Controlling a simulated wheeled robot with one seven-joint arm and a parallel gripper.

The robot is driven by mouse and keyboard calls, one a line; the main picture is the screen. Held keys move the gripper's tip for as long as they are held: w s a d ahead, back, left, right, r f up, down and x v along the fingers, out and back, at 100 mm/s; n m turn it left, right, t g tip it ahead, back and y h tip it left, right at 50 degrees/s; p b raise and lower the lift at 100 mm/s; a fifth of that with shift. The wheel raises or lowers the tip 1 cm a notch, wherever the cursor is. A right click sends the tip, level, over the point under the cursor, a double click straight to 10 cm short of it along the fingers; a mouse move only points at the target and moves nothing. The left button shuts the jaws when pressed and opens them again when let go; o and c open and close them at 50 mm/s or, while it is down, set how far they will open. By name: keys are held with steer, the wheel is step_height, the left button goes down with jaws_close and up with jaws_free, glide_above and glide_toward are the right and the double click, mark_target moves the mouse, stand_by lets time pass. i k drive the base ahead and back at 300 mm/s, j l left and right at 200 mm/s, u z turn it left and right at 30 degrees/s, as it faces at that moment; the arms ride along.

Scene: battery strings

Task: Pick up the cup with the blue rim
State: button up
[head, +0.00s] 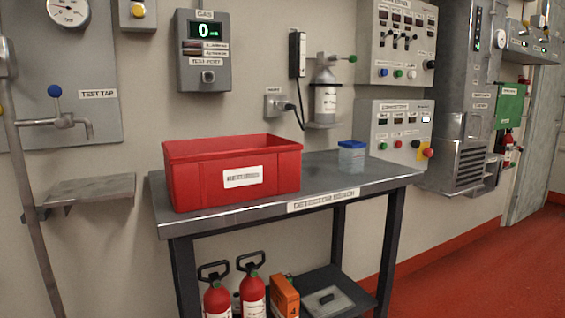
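A small translucent cup with a blue rim (352,157) stands upright on the grey detector bench (335,182), towards its back right. Its body looks pale bluish-grey and the blue band runs around its top. Nothing stands in front of it. My gripper is not in the head view.
A large red bin (205,187) with a white label fills the bench's left part. The bench top right of it is clear around the cup. A bottle (326,98) on a wall bracket hangs behind. Red extinguishers (252,293) and an orange box (284,296) sit below.

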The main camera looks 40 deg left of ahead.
mark_target(352, 153)
steer(key=u, duration=1.35)
